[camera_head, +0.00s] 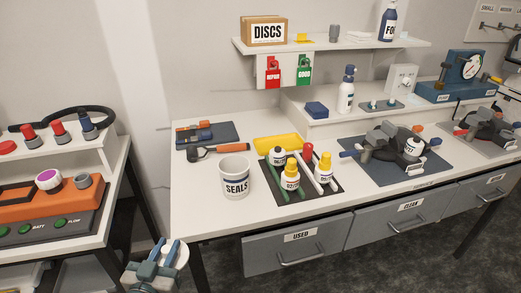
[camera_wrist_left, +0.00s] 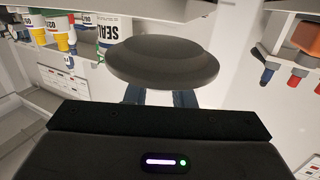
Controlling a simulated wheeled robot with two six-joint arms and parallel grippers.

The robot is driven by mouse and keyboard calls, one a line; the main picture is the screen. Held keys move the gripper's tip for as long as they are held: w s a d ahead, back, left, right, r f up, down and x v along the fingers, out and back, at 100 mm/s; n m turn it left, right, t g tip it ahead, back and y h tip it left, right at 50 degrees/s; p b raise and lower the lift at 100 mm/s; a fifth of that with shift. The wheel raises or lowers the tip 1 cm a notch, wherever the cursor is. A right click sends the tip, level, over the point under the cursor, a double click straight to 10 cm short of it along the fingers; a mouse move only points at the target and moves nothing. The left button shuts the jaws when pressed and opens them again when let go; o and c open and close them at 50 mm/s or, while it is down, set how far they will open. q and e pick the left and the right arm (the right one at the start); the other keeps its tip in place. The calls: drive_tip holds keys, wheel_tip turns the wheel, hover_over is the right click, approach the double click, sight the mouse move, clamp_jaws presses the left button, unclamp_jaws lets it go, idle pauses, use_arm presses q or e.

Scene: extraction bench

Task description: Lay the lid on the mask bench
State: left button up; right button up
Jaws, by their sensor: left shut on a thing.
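The lid (camera_wrist_left: 162,60) is a round, domed disc, dark grey and shaded in the left wrist view. In the head view it shows as a pale disc (camera_head: 182,256), partly hidden by my fingers. My left gripper (camera_head: 167,250), with blue fingers, is shut on the lid at the bottom left of the head view. It is in front of the white mask bench (camera_head: 205,222), near its front left corner and apart from it. My right gripper is not in view.
A white SEALS cup (camera_head: 235,178) stands near the bench's left front. Capped bottles stand on a dark mat (camera_head: 335,190) beside it. A mask lies on a blue-grey mat (camera_head: 366,172) further right. An orange device (camera_head: 62,207) stands on the left table.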

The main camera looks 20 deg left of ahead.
use_arm(q)
drive_tip(key=shift+w+r+p, duration=0.15)
drive_tip(key=shift+w+p, duration=0.2)
drive_tip(key=p, duration=0.6)
approach(194, 207)
drive_tip(key=w+r, duration=0.3)
drive_tip(key=w+a+r, duration=0.1)
drive_tip(key=w, duration=0.1)
drive_tip(key=shift+w+r, duration=0.2)
drive_tip(key=shift+w, duration=0.05)
drive_tip(key=shift+w+f, duration=0.1)
drive_tip(key=shift+w, duration=0.1)
drive_tip(key=shift+w+p, duration=0.3)
drive_tip(key=shift+w, duration=0.05)
drive_tip(key=w, duration=0.1)
drive_tip(key=w+p, duration=0.2)
drive_tip(key=shift+w+a, duration=0.3)
drive_tip(key=shift+w, duration=0.05)
drive_tip(key=shift+f, duration=0.35)
drive_tip(key=shift+s, duration=0.1)
drive_tip(key=shift+f, duration=0.1)
